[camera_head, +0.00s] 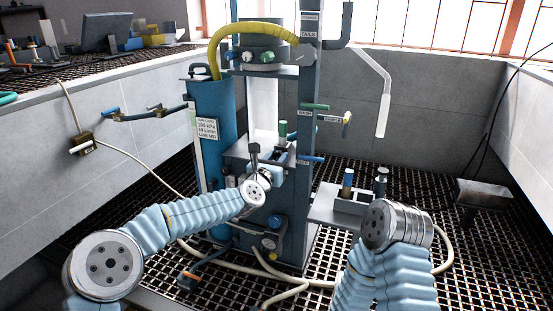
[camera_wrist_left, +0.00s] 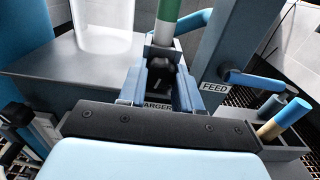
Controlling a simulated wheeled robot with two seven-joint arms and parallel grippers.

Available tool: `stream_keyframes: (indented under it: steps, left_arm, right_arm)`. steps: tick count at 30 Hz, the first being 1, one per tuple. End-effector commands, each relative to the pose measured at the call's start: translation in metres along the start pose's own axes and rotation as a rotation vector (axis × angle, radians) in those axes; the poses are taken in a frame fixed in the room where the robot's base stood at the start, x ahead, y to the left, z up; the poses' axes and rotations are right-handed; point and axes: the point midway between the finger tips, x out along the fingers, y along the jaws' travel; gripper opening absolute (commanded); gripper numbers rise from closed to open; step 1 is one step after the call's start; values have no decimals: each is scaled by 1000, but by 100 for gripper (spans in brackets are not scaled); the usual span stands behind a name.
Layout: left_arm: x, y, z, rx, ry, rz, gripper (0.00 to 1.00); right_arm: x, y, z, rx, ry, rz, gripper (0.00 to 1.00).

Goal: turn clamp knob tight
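A dark knob-like part (camera_wrist_left: 160,68) shows between the two fingertips of my left gripper (camera_wrist_left: 162,78) in the left wrist view; it appears to be the clamp knob. The fingers stand apart on either side of it. I cannot tell whether they press on it. A green and white cylinder (camera_wrist_left: 172,20) rises just beyond. In the head view my left gripper (camera_head: 281,157) reaches the middle of the flotation column (camera_head: 300,215), and the knob is not clear there. My right arm shows at the lower right, but its gripper is not visible.
A blue cylinder tank (camera_head: 212,150) with a yellow hose (camera_head: 245,30) stands left of the column. The FEED valve handle (camera_wrist_left: 258,80) is close right of my left fingers. Pale hoses cross the grid floor.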

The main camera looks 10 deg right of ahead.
Motion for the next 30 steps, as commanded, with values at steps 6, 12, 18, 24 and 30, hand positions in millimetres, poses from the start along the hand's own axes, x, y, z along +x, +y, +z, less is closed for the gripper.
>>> stream_keyframes:
  steps: [6, 12, 18, 24, 30]
  left_arm:
    - [0, 0, 0, 0, 0, 0, 3]
    - [0, 0, -5, 115, -2, 0, 3]
    - [0, 0, -3, 367, -2, 0, 3]
    - [0, 1, 0, 494, 0, 1, 3]
    - [0, 1, 0, 498, 0, 1, 3]
  right_arm:
    - [0, 0, 0, 0, 0, 0, 58]
    - [17, 5, 1, -1, -3, -3, 58]
    - [34, 9, 2, -2, -8, -7, 58]
    - [36, 9, 3, -3, -11, -9, 58]
    - [36, 9, 3, -3, -11, -9, 58]
